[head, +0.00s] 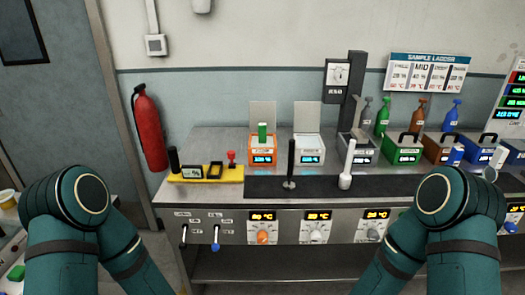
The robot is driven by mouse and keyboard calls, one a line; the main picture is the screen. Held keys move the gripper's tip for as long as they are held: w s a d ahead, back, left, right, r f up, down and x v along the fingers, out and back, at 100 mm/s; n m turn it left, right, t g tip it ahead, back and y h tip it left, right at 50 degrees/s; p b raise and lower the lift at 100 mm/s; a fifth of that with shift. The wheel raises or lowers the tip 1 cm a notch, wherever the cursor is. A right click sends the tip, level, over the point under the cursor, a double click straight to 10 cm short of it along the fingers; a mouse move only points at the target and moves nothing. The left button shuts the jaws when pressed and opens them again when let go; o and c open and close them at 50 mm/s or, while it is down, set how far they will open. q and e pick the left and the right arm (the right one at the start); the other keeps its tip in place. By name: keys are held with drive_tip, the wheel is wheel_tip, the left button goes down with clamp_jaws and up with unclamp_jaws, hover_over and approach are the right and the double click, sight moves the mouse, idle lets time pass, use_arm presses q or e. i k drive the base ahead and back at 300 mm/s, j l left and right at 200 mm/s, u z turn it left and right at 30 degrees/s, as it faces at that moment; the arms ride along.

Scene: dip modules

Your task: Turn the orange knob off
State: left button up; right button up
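The orange knob (263,237) is on the front panel (240,222) of the bench, left of the middle. A lit display (262,216) sits just above it, with small orange digits. A white knob (316,236) and a grey knob (374,235) sit to its right under similar displays. The orange knob's exact angle is too small to read. My two teal arms come in at the lower left and lower right, well apart from the knob. Neither gripper shows, and nothing covers the orange knob.
Two levers, one black (183,237) and one blue (216,238), hang left of the knob. On the bench (205,143) stand an orange module (264,155) holding a green piece, a white module (309,157), a black rod (290,165) and a white rod (347,165). Space before the knob is clear.

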sight(261, 237)
drive_tip(key=k+l+z, duration=0.1)
drive_tip(key=l, duration=0.2)
drive_tip(key=k+l+z, duration=0.25)
drive_tip(key=l, duration=0.35)
drive_tip(key=k+l+z, duration=0.15)
drive_tip(key=l, duration=0.2)
